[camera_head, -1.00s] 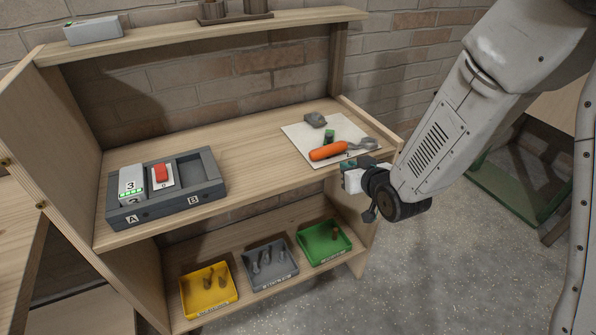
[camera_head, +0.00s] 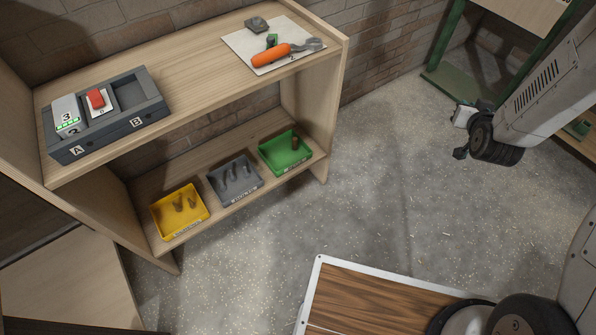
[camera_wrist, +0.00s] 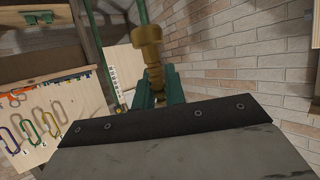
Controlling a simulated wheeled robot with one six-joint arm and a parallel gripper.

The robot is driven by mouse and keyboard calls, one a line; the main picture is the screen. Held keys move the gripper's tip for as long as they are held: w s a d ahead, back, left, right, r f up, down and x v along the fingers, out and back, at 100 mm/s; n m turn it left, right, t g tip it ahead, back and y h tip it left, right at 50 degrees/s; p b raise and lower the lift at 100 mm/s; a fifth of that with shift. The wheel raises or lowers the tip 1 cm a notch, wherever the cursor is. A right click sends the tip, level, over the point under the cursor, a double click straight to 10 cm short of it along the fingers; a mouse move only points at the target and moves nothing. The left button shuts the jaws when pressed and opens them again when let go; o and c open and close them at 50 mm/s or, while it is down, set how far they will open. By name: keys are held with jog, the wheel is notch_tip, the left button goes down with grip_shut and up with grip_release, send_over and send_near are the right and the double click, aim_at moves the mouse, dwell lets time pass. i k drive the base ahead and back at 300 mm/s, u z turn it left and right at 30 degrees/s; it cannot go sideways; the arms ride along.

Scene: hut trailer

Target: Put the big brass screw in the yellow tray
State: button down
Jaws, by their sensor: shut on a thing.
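My gripper (camera_wrist: 157,78) is shut on a big brass screw (camera_wrist: 151,50), which stands up between the green fingertips in the wrist view. In the head view my gripper (camera_head: 463,116) is at the right, above the floor and well apart from the shelf; the screw cannot be made out there. The yellow tray (camera_head: 165,224) sits on the lower shelf at the left, with a few dull brass screws inside.
A grey tray (camera_head: 222,197) with several screws and a green tray (camera_head: 272,163) with a piece inside stand right of the yellow one. The upper shelf (camera_head: 195,85) overhangs them. Floor (camera_head: 370,190) is clear between shelf and arm; a green-framed bench (camera_head: 445,75) stands behind.

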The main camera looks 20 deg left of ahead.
aim_at(176, 222)
jog(key=z, duration=0.2)
jog(key=k, duration=0.95)
jog(key=u, duration=1.35)
jog(key=i, duration=0.5)
